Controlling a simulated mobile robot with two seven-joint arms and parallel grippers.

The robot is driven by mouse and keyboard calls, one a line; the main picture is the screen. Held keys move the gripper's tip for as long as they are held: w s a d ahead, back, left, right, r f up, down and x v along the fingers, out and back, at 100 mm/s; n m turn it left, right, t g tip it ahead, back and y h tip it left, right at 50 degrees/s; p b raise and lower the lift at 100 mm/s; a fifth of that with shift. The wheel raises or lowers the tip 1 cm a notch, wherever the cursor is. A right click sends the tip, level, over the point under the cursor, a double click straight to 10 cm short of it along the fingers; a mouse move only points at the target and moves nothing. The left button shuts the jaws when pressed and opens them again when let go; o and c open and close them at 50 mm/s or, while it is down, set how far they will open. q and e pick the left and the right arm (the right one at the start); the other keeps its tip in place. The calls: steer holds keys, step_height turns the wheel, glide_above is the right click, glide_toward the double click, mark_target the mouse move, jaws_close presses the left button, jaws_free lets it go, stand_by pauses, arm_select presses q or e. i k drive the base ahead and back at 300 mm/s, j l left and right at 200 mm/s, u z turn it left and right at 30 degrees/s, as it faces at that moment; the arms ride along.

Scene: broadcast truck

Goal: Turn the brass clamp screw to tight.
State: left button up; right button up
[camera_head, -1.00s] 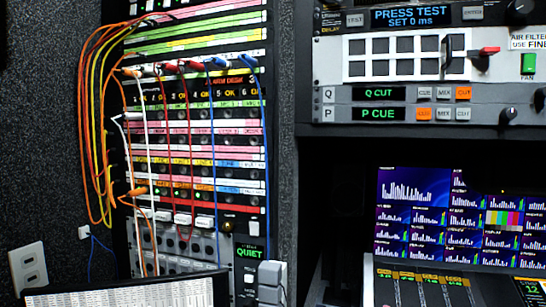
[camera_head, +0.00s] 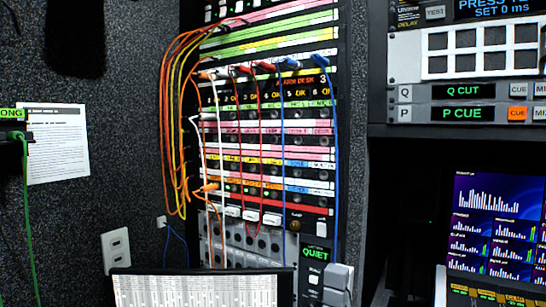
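A small brass-coloured round piece (camera_head: 295,225) sits low on the patch rack (camera_head: 331,205), just right of the row of white plugs. It may be the brass clamp screw, but it is too small to tell its shape or how far it is turned. Neither of my grippers shows in the head view, and nothing is seen touching the brass piece.
Orange, yellow, white, red and blue patch cords (camera_head: 170,130) loop over the rack's left side and front. A screen or sheet with a printed table (camera_head: 195,290) stands low in front. Monitors (camera_head: 490,200) are at right.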

mark_target(295, 226)
steer(key=k+l+z, duration=0.15)
steer(key=l+z, duration=0.7)
steer(key=l, duration=0.1)
